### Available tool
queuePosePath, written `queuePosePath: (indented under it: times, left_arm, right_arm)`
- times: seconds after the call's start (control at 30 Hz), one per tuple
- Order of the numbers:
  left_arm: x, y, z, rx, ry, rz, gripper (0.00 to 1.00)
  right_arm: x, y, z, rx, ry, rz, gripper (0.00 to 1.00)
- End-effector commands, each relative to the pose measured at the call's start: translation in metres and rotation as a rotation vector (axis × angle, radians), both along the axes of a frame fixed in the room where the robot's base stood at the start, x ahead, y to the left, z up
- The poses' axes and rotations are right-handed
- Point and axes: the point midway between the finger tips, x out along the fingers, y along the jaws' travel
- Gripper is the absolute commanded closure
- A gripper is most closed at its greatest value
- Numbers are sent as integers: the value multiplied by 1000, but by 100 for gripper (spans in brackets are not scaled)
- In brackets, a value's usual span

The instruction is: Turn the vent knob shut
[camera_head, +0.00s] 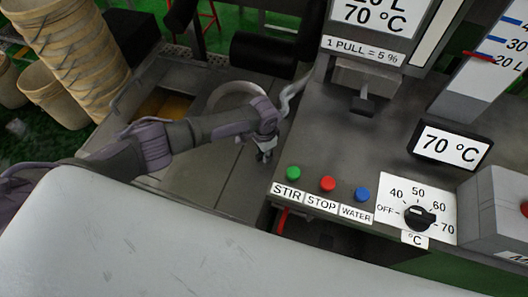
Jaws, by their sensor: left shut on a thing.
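My left arm comes in from the left over the grey metal lid. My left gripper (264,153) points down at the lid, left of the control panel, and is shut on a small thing. Its fingers hide most of that thing; from its place it seems to be the vent knob, but I see no vent label. My right gripper is not in view.
The panel carries green (293,173), red (327,184) and blue (362,194) buttons and a black temperature dial (420,217). A small display (450,147) reads 70 °C. A curved pale pipe (289,97) rises close to the gripper. Stacked buckets (75,45) stand upper left.

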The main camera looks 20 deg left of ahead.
Motion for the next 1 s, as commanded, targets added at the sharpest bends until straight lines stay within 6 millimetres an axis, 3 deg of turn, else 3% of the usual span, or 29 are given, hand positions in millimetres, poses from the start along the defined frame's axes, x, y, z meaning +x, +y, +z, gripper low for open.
queuePosePath:
  times: [0.6, 1.0]
  left_arm:
    - [1, 0, 0, -1, -3, -579, 100]
    - [1, 0, 1, -2, -4, -846, 100]
  right_arm:
    - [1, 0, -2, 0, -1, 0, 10]
    - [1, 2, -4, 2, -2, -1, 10]
